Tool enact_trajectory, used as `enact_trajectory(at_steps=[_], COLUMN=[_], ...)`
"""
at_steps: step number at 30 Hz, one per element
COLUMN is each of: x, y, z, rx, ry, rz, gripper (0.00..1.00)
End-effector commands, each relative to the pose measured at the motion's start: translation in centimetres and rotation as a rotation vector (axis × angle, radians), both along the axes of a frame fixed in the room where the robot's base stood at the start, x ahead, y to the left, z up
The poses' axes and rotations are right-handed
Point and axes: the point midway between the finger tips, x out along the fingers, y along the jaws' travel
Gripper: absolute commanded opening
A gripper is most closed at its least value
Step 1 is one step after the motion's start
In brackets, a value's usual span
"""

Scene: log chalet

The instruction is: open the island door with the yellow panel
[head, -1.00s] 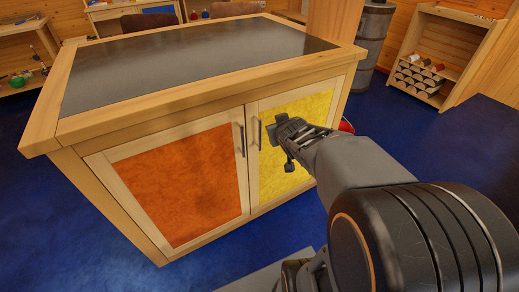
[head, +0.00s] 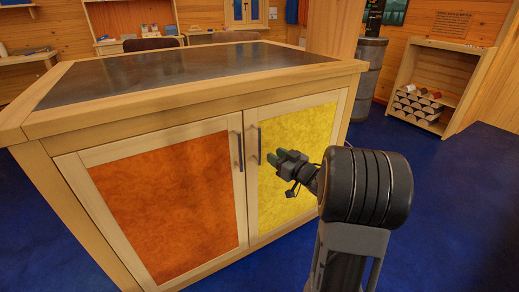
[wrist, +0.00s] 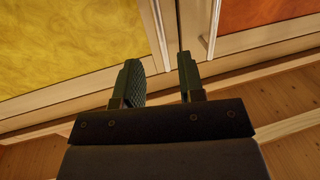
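The island door with the yellow panel (head: 297,155) is shut, on the right of the island's front. Its dark vertical bar handle (head: 259,146) is at the door's left edge. My gripper (head: 278,157) is in front of the yellow panel, just right of the handle in the head view. In the wrist view my gripper (wrist: 160,75) is open, its two fingers apart and nothing visibly held. The yellow panel (wrist: 70,45) is on the left there. The handle lies close to the right finger's tip; I cannot tell whether they touch.
The door with the orange panel (head: 168,203) is shut beside it, with its own bar handle (head: 239,151). The island's dark top (head: 160,68) overhangs the doors. A firewood shelf (head: 430,85) stands at the back right. Blue floor (head: 440,200) lies clear on the right.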

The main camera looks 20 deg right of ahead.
Motion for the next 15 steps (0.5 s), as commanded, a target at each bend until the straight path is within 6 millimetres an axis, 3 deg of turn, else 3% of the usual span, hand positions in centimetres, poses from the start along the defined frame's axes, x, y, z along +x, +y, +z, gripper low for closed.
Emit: enact_trajectory(at_steps=[6,15], x=[4.1,7.5], y=[1.4,2.4], z=[-0.2,-0.1], rx=[0.0,-0.001], ry=[0.0,0.001], rz=[0.002,-0.001], gripper=[0.36,0.36])
